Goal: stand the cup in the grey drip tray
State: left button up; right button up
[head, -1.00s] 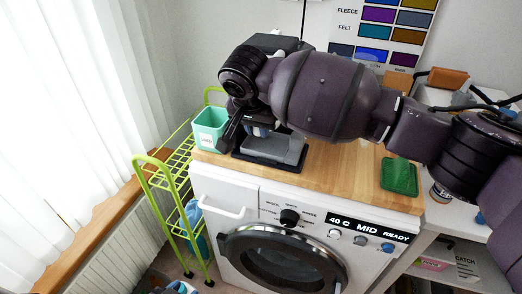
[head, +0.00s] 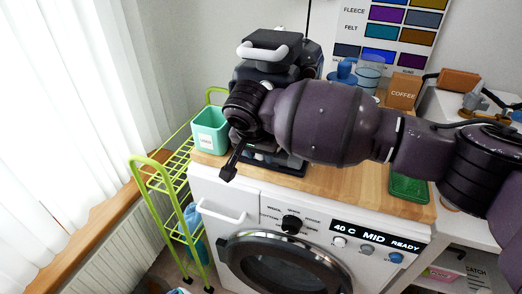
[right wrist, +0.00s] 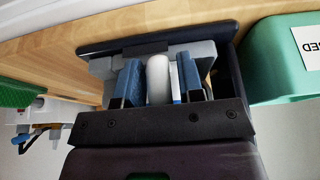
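My right gripper (right wrist: 162,85) is over the grey drip tray (right wrist: 203,50), which has a dark base and stands on the wooden worktop. Between its two blue-padded fingers is a white rounded piece, apparently the handle of the cup (right wrist: 158,80). It lies close to the left pad in the wrist view, with a thin pale strip showing by the right pad. I cannot tell whether the pads press on it. The rest of the cup, and whether it touches the tray, is hidden. In the head view my right arm covers most of the tray. My left gripper is out of view.
A dark machine with a white handle (head: 262,50) stands behind the tray. A mint bin (head: 208,133) is close on the left. A green mat (head: 408,188), a coffee box (head: 402,93) and a blue jar (head: 345,70) are to the right. Bare worktop (head: 350,178) lies between tray and mat.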

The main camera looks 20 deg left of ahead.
jog(key=shift+o, duration=0.8)
jog(key=shift+r, duration=0.2)
pick_arm(q)
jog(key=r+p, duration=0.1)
jog(key=p, duration=0.1)
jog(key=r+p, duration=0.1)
jog(key=p, duration=0.1)
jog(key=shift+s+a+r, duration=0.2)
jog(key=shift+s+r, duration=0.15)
pick_arm(e)
jog(key=v, duration=1.1)
jog(key=shift+s+r, duration=0.25)
